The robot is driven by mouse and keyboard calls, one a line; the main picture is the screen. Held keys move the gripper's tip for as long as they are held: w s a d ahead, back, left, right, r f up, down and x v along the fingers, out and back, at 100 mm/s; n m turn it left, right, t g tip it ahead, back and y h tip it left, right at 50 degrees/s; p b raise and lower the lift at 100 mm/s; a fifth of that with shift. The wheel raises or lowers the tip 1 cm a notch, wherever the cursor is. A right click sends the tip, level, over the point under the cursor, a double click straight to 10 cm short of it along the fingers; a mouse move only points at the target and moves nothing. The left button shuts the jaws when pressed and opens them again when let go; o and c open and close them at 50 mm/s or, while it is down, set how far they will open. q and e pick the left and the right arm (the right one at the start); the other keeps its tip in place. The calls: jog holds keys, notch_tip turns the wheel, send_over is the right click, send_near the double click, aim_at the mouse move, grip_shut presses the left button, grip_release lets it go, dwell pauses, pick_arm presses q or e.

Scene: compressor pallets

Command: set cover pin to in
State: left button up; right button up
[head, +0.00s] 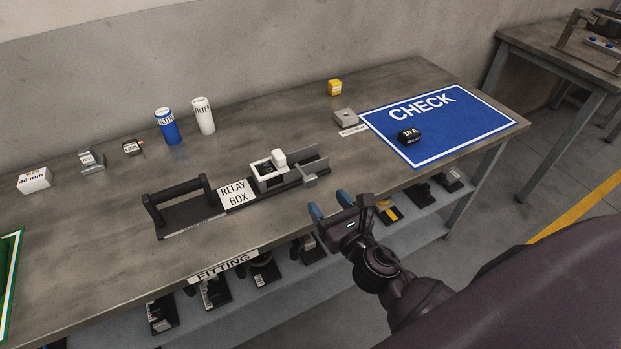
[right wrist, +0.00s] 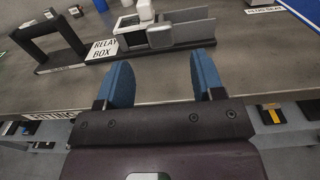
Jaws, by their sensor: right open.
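The relay box fixture stands on the bench, with a white "RELAY BOX" label (head: 236,191) on its base. A white socket block (head: 268,168) sits on it, beside a grey channel with upright walls (head: 308,164). A small grey block (head: 309,176), perhaps the cover pin, sticks out at the front of the channel; it also shows in the right wrist view (right wrist: 160,36). I cannot tell the pin's position. My right gripper (head: 329,207) is open and empty, with blue fingertips, just in front of the bench edge and the fixture. My left gripper is not in view.
A black handle frame (head: 178,192) joins the fixture's left side. A blue CHECK mat (head: 470,128) holds a black 10 A relay (head: 408,136). Filters (head: 167,126) and small blocks stand behind. A lower shelf (head: 385,245) holds several fittings.

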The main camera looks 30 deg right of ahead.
aim_at(312, 183)
jog(key=w, duration=0.8)
jog(key=shift+w, duration=0.2)
